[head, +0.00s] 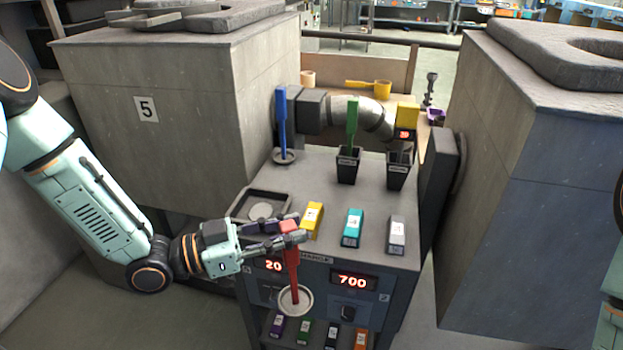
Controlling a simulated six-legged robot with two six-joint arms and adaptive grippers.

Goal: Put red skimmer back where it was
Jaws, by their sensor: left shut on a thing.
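The red skimmer (292,270) hangs upright with its pale round disc at the bottom, in front of the cabinet's display panel. My left gripper (288,232) is shut on the top of its handle, at the cabinet's front edge. The blue skimmer (282,115) stands handle up at the back left of the cabinet top (318,180). The green skimmer (351,125) stands in a black holder (348,168). A second black holder (397,176) to its right shows no handle; its inside is hard to see. My right gripper is out of view.
Yellow (312,220), teal (353,228) and grey (397,235) blocks stand along the front of the top. A dark square tray (240,204) lies at the left. A large block marked 5 (130,120) and another large block (530,200) flank the cabinet.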

